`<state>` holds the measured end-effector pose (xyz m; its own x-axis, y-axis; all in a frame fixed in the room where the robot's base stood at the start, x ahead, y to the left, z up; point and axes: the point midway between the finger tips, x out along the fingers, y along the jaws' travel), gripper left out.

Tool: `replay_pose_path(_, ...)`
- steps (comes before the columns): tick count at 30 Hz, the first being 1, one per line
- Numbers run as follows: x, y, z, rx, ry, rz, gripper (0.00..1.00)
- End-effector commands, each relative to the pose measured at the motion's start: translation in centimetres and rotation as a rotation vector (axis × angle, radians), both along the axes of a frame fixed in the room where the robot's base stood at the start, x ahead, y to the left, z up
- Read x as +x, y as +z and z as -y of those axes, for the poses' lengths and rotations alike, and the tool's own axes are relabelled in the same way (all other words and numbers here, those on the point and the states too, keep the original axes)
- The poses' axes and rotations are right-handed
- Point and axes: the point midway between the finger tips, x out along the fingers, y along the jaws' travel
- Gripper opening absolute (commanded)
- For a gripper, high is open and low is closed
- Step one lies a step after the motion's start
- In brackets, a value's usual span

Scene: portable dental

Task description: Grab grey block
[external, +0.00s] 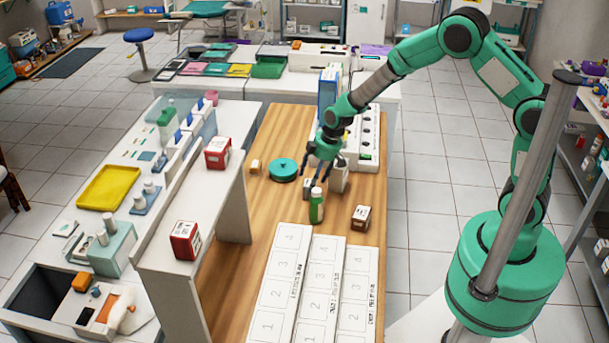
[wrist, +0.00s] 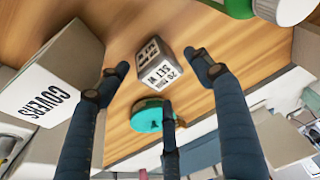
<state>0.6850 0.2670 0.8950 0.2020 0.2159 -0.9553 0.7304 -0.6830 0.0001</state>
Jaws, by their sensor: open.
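A small grey block (wrist: 156,64) with dark printed labels sits on the wooden table, seen between my spread fingertips in the wrist view. In the external view the small block (external: 307,184) is partly hidden just below my fingers. My gripper (external: 319,172) points down over the table. Its three dark fingers are apart and empty; the gripper also shows in the wrist view (wrist: 160,78). I cannot tell the exact height of the fingertips above the block.
A larger grey box marked COVERS (wrist: 60,72) stands close beside the block, near one finger. A teal round container (external: 283,169) and a green bottle (external: 316,207) are nearby. A small brown box (external: 361,217) and numbered white trays (external: 325,285) are nearer the front.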

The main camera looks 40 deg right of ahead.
Motion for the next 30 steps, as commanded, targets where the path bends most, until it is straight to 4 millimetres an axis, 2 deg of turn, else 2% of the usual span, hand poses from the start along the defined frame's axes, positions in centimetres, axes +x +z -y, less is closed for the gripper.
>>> replay_pose_path(6, 0.4, -2.8, -0.5, 0.0, 0.0, -0.001, 0.66)
replay_pose_path(12, 0.8, -4.2, -0.8, 0.0, 0.0, 0.0, 0.66)
replay_pose_path(30, 0.8, -4.3, -0.9, 0.0, 0.0, 0.0, 0.64)
